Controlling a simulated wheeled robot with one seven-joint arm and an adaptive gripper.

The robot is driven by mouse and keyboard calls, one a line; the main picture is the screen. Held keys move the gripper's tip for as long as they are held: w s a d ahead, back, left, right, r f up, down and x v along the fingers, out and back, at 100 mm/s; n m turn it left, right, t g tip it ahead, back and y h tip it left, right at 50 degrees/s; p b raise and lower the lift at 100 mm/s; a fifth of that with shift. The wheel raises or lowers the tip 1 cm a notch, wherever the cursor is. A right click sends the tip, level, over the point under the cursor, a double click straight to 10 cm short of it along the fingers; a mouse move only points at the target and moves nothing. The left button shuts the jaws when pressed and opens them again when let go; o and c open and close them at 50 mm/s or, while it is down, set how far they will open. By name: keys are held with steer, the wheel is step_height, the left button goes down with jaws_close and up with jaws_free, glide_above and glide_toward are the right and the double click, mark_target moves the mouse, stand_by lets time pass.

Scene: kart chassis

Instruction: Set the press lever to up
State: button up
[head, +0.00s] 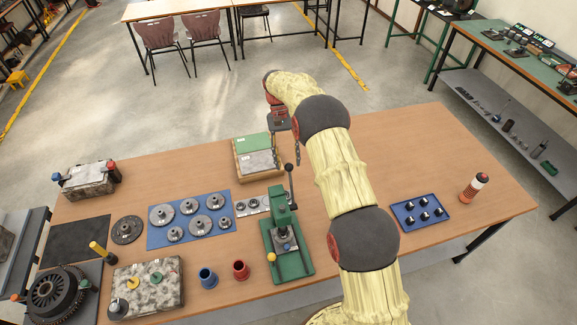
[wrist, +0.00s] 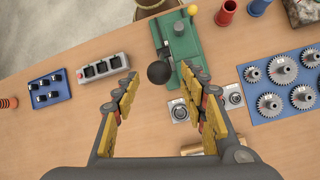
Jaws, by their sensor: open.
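The green press (head: 285,240) stands on the bench in the head view, and it also shows at the top of the wrist view (wrist: 182,42). Its lever ends in a black ball (wrist: 160,73); in the head view the ball (head: 289,168) is above the press at the end of a thin rod. The lever's exact angle is hard to judge. My gripper (wrist: 160,88) is open and empty. In the wrist view the ball shows between the fingertips, nearer the right finger; contact cannot be told. In the head view my gripper (head: 286,150) is just above the ball.
A blue mat with gears (head: 189,219) lies left of the press. Red (head: 240,270) and blue (head: 207,278) cups stand at its front left. A box with green and grey panels (head: 257,156) is behind it.

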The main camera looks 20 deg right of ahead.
steer(key=v, duration=0.9)
steer(key=shift+w, duration=0.1)
step_height(320, 180, down, 7)
steer(key=n+t, duration=0.1)
steer(key=s+r+n+t+b, duration=0.1)
steer(key=s+r+t+b, duration=0.3)
steer(key=s, duration=0.7)
steer(key=s+r+n+t+b, duration=0.1)
steer(key=s+r+b, duration=0.1)
steer(key=s+b, duration=0.65)
steer(key=s+f+t+b, duration=0.1)
steer(key=s+b, duration=0.4)
steer(key=s, duration=0.6)
steer(key=s+f+t+b, duration=0.2)
steer(key=s+t+b, duration=0.2)
steer(key=s, duration=0.8)
steer(key=shift+f+t+b, duration=0.3)
steer(key=shift+f+b, duration=0.05)
steer(key=shift+b, duration=0.4)
